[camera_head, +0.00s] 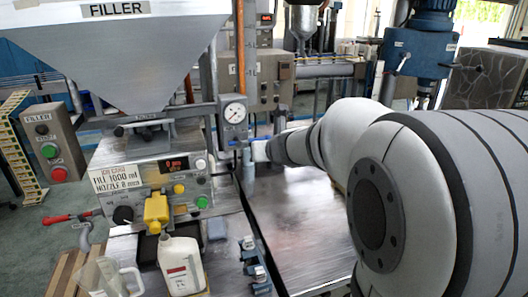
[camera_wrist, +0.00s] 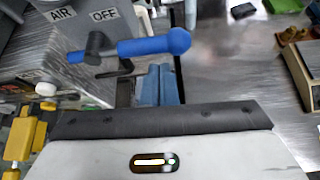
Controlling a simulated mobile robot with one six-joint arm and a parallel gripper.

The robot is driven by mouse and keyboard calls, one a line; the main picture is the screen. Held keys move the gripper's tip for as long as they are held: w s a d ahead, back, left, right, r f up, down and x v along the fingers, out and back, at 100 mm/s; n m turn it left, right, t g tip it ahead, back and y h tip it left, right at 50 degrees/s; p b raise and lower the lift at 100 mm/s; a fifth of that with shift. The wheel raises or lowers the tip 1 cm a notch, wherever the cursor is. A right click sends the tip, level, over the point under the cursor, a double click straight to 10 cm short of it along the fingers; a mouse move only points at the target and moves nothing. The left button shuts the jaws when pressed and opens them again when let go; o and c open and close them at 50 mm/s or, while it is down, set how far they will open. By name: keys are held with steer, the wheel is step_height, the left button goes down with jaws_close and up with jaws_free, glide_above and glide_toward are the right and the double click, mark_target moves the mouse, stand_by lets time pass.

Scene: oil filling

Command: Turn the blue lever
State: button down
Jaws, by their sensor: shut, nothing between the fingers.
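The blue lever (camera_wrist: 150,46) shows in the wrist view as a round-ended blue handle on a dark pivot, beside a grey box marked AIR and OFF. It lies crosswise, with its knob end pointing right. My gripper (camera_wrist: 160,72) is shut, its blue-grey fingers side by side just below the lever in the picture. I see no grip on the lever, and cannot tell whether the fingers touch it. In the head view my arm reaches in from the right to the filler machine's side, and I cannot make out the lever clearly there.
The filler machine (camera_head: 150,160) carries a gauge (camera_head: 235,112), buttons and a yellow nozzle part (camera_head: 157,208). A white bottle (camera_head: 182,264) and a clear jug (camera_head: 104,278) stand in front. A bare metal worktop (camera_head: 305,225) lies to the right. A blue clamp-like fixture (camera_head: 254,262) sits at its left edge.

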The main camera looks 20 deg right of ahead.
steer(key=s+d+r+m+g+h+p, duration=0.1)
steer(key=s+d+m+h, duration=0.15)
steer(key=s+m, duration=0.7)
steer(key=s+d+m+g+h+p, duration=0.1)
steer(key=s+m+h, duration=0.35)
steer(key=m, duration=0.85)
steer(key=s+a+f+m+g+y, duration=0.3)
steer(key=s+a+f+m, duration=0.1)
steer(key=s+a+m, duration=0.1)
steer(key=s+a+f+m+g+y, duration=0.3)
steer(key=s+a+f+m, duration=0.1)
steer(key=s+m, duration=0.4)
steer(key=shift+s+a+f+g, duration=0.25)
steer(key=shift+s+a+g, duration=0.1)
steer(key=shift+s, duration=0.5)
steer(key=c, duration=2.1)
jaws_free()
